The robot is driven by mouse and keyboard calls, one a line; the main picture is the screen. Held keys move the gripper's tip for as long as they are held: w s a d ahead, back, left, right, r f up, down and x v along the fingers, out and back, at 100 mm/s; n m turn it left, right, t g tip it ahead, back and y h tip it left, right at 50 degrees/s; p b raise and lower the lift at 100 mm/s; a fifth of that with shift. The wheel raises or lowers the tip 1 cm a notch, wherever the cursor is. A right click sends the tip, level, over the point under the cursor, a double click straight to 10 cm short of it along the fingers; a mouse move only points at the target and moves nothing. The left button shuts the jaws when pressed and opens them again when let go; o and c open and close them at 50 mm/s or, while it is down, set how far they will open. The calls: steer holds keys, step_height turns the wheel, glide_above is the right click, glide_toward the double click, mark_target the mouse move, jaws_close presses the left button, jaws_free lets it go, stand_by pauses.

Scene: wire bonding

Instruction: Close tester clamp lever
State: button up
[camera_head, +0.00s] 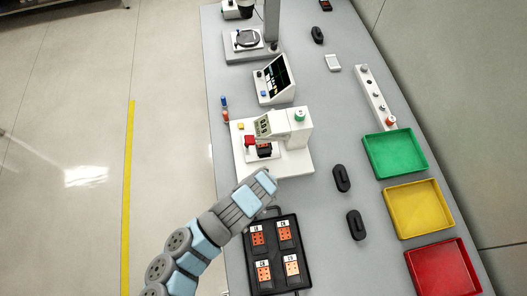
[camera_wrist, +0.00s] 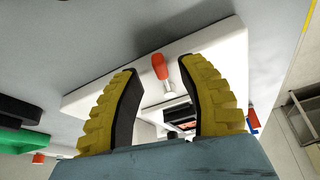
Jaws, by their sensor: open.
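The tester (camera_head: 295,130) is a white machine on a white base, with a tilted display and a green knob on top. Its clamp lever (camera_head: 249,140) has a red handle at the left front of the tester. In the wrist view the lever's orange-red handle (camera_wrist: 160,66) on a pale shaft shows between and beyond the fingertips of my gripper (camera_wrist: 157,72). The yellow, dark-lined fingers are spread open, with nothing held. In the head view the gripper end (camera_head: 268,182) is at the near edge of the tester base; its fingers are hard to make out. Contact with the lever cannot be told.
A black tray (camera_head: 268,286) with several orange chips lies nearest me. Green (camera_head: 418,129), yellow (camera_head: 387,197) and red (camera_head: 412,265) bins line the right side. Two black objects (camera_head: 341,178) lie right of the tester. A screen unit (camera_head: 262,88) stands behind it.

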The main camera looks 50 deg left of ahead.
steer(key=shift+x, duration=0.8)
jaws_close()
